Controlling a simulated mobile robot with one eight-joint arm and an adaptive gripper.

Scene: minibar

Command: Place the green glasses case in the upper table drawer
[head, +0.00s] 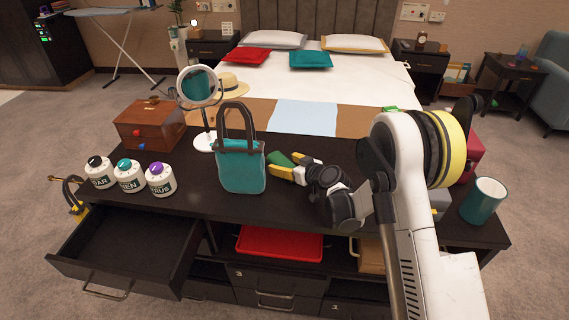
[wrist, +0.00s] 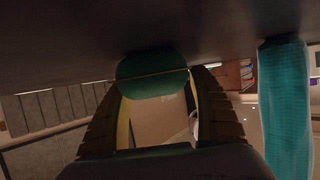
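The green glasses case (head: 278,159) is at the middle of the dark table top, just right of the teal bag. My gripper (head: 282,165) reaches it from the right, with its yellow-lined fingers on either side of it. In the wrist view the case (wrist: 150,70) sits between the fingertips (wrist: 155,82), which appear to touch both its sides. I cannot tell whether it is clear of the table. The upper table drawer (head: 130,248) at the front left is pulled out, and its visible floor is bare.
A teal bag (head: 241,168) stands beside the case, between it and the drawer side; it also shows in the wrist view (wrist: 285,110). Several labelled canisters (head: 160,180) stand above the drawer. A round mirror (head: 199,88), wooden box (head: 150,124) and teal mug (head: 484,200) are also on the table.

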